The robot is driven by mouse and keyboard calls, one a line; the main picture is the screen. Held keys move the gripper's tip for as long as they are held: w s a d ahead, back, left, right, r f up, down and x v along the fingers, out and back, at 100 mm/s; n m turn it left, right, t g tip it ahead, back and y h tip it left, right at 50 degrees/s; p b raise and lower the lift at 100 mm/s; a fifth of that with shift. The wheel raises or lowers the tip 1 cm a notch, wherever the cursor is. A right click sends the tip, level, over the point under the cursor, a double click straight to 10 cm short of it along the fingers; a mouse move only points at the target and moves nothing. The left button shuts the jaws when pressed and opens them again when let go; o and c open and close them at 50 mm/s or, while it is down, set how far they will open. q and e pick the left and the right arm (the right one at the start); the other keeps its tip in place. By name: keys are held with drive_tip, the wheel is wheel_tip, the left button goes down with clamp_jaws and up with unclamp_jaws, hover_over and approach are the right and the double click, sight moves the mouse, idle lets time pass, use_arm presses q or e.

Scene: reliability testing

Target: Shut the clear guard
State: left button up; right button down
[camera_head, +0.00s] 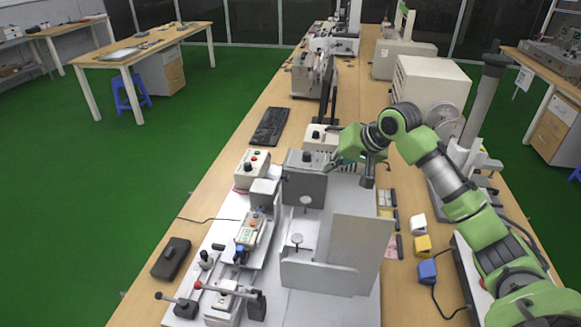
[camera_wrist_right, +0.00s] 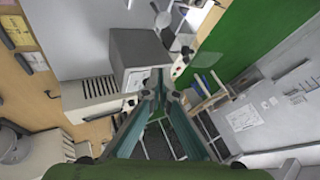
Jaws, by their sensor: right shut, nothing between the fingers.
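The guard (camera_head: 357,247) looks like pale grey, slightly see-through upright panels on a white base plate. A low front panel (camera_head: 318,277) joins the taller right panel at an angle, and the space between the panels is open at the top. I cannot tell which panel swings. My right gripper (camera_head: 331,165) is above the back end of the fixture, beside a grey box (camera_head: 304,183), apart from the front and right panels. In the right wrist view its fingers (camera_wrist_right: 159,93) meet with nothing between them. My left gripper is out of view.
A control box with buttons (camera_head: 249,232) and small clamps stand left of the panels. A black pedal-like box (camera_head: 171,258) lies at the table's left edge. Yellow (camera_head: 422,246) and blue (camera_head: 427,271) blocks lie on the right, near my right arm. A keyboard (camera_head: 270,126) lies farther back.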

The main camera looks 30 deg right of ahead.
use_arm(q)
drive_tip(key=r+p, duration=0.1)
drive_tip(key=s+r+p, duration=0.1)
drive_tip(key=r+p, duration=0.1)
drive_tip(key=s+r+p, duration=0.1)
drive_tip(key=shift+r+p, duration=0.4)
use_arm(e)
drive_tip(key=w+a+f, duration=0.5)
drive_tip(key=w+f, duration=0.2)
drive_tip(key=shift+w, duration=0.35)
drive_tip(key=shift+a, duration=0.1)
